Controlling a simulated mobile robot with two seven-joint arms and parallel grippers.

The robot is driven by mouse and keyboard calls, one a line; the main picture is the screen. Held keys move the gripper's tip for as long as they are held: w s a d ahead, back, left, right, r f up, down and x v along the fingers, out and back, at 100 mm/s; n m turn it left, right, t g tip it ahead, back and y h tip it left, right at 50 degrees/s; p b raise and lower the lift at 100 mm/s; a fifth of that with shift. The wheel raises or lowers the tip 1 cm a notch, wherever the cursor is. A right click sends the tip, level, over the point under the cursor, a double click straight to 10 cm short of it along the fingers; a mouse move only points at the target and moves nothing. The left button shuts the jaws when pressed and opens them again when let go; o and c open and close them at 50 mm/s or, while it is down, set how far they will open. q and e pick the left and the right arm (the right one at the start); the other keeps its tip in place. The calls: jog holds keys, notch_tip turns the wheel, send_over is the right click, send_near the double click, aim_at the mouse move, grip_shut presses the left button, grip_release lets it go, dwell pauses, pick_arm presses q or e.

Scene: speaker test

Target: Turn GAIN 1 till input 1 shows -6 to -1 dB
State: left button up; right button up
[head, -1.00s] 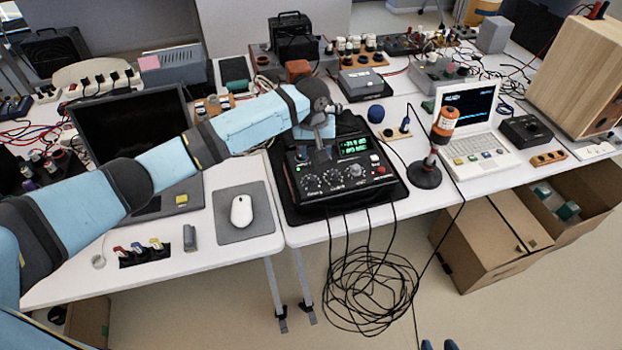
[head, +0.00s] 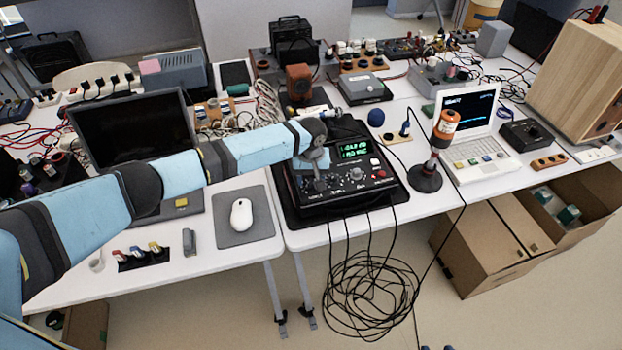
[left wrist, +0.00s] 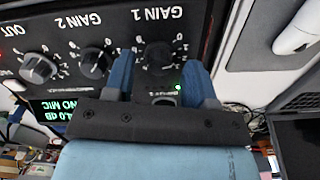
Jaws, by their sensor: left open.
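The black audio interface (head: 376,192) lies on a dark mat on the table, with cables hanging from its front. The GAIN 1 knob (left wrist: 160,57) is dark and round. In the left wrist view it sits between the two blue fingers of my open left gripper (left wrist: 158,64), with a gap visible on both sides. My left gripper also shows over the left part of the panel in the head view (head: 318,178). The green display (head: 354,148) is lit, its digits too small to read surely there. In the left wrist view the display (left wrist: 55,112) is upside down and partly hidden by the gripper.
The GAIN 2 knob (left wrist: 95,63) is close beside one finger. A mouse (head: 241,214) on a grey pad lies left of the unit. A microphone on a stand (head: 444,130) and a white laptop (head: 470,125) stand to the right. A coil of cables (head: 370,295) hangs in front.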

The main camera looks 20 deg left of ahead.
pick_arm(q)
jog(key=shift+f, duration=0.3)
jog(key=c, duration=0.9)
